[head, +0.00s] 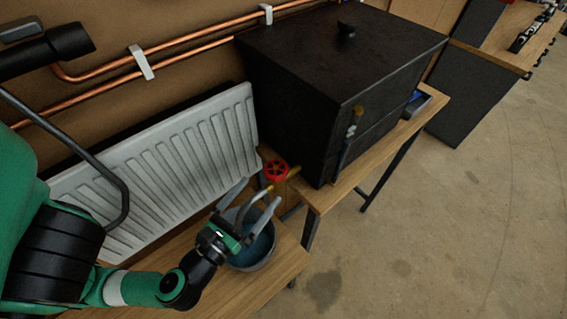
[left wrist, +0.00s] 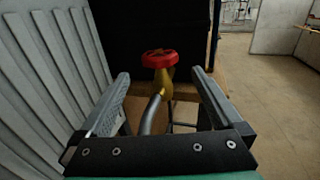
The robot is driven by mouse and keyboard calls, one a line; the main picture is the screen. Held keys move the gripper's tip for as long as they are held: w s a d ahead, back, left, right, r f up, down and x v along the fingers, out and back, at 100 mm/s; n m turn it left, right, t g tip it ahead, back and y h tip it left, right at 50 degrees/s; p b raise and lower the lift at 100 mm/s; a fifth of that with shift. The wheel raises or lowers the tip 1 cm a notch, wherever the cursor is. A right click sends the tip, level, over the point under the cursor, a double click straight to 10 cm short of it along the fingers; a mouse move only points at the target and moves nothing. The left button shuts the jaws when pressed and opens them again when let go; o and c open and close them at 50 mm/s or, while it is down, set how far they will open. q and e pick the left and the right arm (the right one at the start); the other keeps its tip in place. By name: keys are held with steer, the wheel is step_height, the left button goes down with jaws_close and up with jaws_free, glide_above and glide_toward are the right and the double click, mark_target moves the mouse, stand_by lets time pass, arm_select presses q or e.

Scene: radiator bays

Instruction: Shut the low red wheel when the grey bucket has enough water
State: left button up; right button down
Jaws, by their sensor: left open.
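The red wheel (head: 275,171) sits on a brass valve at the right end of the white radiator. It also shows in the left wrist view (left wrist: 159,58), ahead and between my fingers but beyond them. A bent spout (head: 258,196) runs down from the valve. The grey bucket (head: 262,262) stands below on the wooden bench, with bluish water in it; my gripper hides part of its rim, and the exact level is hard to tell. My left gripper (head: 254,205) is open and empty, above the bucket and short of the wheel. My right gripper is not in view.
The white radiator (head: 165,165) stands close on the left. A large black box (head: 330,75) stands on a wooden table just right of the wheel. Copper pipes (head: 180,50) run along the wall. The floor at the right is clear.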

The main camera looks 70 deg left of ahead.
mark_target(283, 162)
arm_select(q)
steer(key=p+x, duration=0.3)
steer(key=x, duration=0.8)
steer(key=shift+s+r+p, duration=0.1)
steer(key=shift+p, duration=0.3)
steer(key=shift+w+a, duration=0.15)
steer(key=shift+w, duration=0.1)
